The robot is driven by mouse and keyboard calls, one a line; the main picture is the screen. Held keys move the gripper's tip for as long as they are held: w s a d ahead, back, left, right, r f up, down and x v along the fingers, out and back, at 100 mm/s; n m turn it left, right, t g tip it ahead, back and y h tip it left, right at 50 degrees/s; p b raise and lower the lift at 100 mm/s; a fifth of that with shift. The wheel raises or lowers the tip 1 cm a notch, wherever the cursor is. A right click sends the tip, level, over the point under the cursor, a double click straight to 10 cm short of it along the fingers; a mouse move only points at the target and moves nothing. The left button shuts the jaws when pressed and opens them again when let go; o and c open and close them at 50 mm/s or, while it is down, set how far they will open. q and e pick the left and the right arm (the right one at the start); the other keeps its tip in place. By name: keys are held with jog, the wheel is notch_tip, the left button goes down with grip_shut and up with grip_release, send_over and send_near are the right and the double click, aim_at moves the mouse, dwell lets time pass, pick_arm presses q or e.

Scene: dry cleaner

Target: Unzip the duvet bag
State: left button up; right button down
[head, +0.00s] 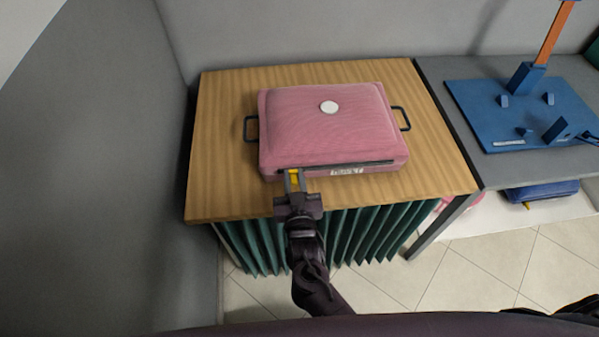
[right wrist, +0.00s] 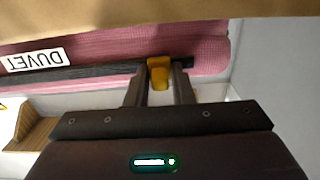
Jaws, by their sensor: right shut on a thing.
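The pink duvet bag (head: 320,125) lies flat on the wooden table, with a round white disc on top and dark handles at its left and right ends. Its dark zip strip (head: 365,163) runs along the front side, just above a white DUVET label (head: 347,171). My right gripper (head: 293,176) is at the left end of the strip, shut on the yellow zip pull (right wrist: 160,73). In the right wrist view, the label (right wrist: 33,59) appears upside down, left of the pull. I cannot tell how far the zip is open. My left gripper is not in view.
The wooden table top (head: 225,140) is bare around the bag. A green pleated curtain (head: 365,232) hangs below its front edge. A grey wall stands close on the left. On the right, a grey counter holds a blue stand (head: 520,110) with an orange upright.

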aim_at(295, 184)
jog(key=c, duration=1.4)
grip_release()
jog(key=shift+s+d, duration=0.1)
jog(key=shift+s, duration=0.2)
jog(key=s+b, duration=0.1)
jog(key=s, duration=0.5)
jog(key=shift+s+d, duration=0.1)
jog(key=shift+s, duration=0.1)
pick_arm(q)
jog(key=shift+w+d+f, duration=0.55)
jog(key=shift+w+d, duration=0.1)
pick_arm(e)
jog(key=shift+s, duration=0.35)
